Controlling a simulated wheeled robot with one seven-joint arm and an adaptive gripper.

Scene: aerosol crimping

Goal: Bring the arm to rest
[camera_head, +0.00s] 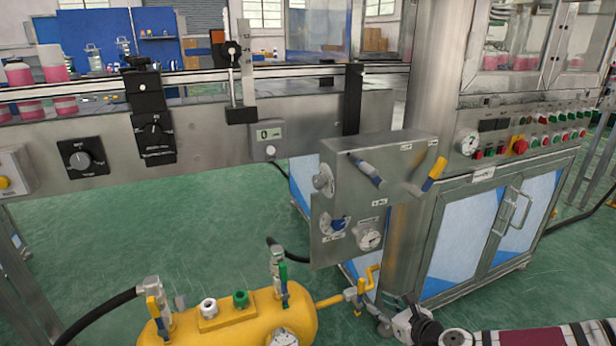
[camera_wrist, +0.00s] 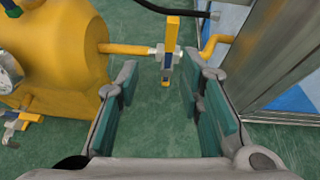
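My gripper (camera_wrist: 163,70) is open in the wrist view, its two teal-padded fingers spread apart with nothing held between them. A small valve with a yellow lever (camera_wrist: 171,35) on the tank's outlet pipe shows beyond the fingertips, in line with the gap. In the head view my arm comes in from the bottom right, and the end of it lies low, just right of that same yellow-handled valve (camera_head: 360,291). The fingers are too small and cut off there to judge. I cannot tell the exact distance between fingertips and valve.
A yellow tank (camera_head: 240,325) with valves and a gauge stands at the bottom. A steel control box (camera_head: 375,165) with levers hangs above the valve. The steel machine cabinet (camera_head: 480,225) stands close on the right. Green floor (camera_head: 150,230) is clear on the left.

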